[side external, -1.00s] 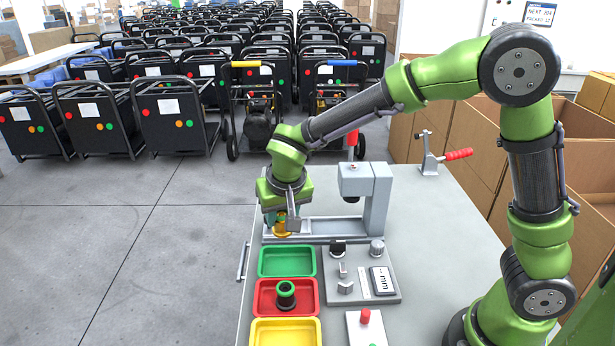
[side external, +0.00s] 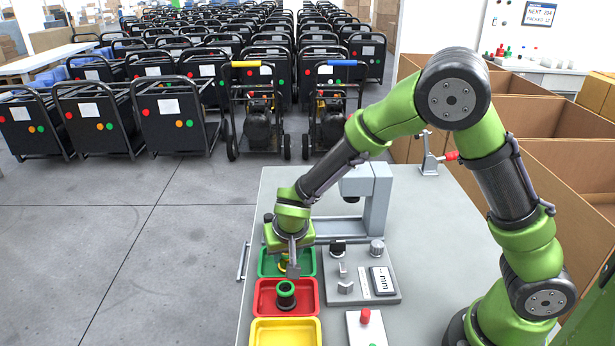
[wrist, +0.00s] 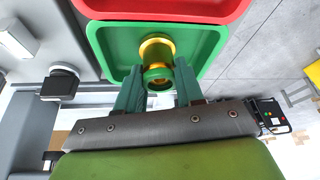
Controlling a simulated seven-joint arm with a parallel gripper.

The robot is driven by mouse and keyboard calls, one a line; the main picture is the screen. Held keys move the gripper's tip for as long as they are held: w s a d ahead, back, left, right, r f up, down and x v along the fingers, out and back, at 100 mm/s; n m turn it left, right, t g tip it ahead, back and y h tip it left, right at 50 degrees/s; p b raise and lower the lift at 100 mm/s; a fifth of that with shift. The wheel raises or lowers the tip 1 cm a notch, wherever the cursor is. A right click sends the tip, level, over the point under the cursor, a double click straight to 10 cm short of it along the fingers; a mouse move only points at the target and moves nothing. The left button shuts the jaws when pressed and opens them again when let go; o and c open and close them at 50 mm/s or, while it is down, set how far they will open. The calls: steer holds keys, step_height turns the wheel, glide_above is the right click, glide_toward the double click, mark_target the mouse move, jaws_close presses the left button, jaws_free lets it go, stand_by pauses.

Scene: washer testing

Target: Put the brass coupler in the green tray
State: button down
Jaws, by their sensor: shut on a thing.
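The brass coupler (wrist: 155,47) is a yellow-gold piece with a green ring, held between the two fingers of my gripper (wrist: 158,88) in the wrist view. My gripper (side external: 288,268) is shut on it, over the green tray (side external: 304,257) in the side view. There the arm and fingers hide most of the coupler. The green tray also shows behind the coupler in the wrist view (wrist: 108,40). I cannot tell whether the coupler touches the tray floor.
A red tray (side external: 313,296) beside the green one holds a dark piece with a green ring (side external: 286,292). A yellow tray (side external: 310,332) lies nearest. A grey gauge plate (side external: 362,291) is to the right, and a grey press (side external: 378,200) stands behind.

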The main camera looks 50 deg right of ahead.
steer(key=c, duration=0.7)
jaws_free()
steer(key=shift+f, duration=0.1)
steer(key=v, duration=1.1)
steer(key=shift+s+d+r+n+t+y, duration=0.35)
steer(key=shift+s+d+r+t+y, duration=0.3)
steer(key=shift+s+d+r, duration=1.15)
steer(key=shift+s+d+r+n+t+y, duration=0.3)
steer(key=shift+s+d+r+t+y, duration=0.35)
steer(key=shift+s+r, duration=2.15)
steer(key=shift+s+d+r+n+t+y, duration=0.4)
steer(key=shift+s+d+r+y, duration=0.7)
steer(key=shift+s, duration=2.1)
steer(key=shift+d+r+h, duration=0.25)
steer(key=shift+d+h, duration=0.05)
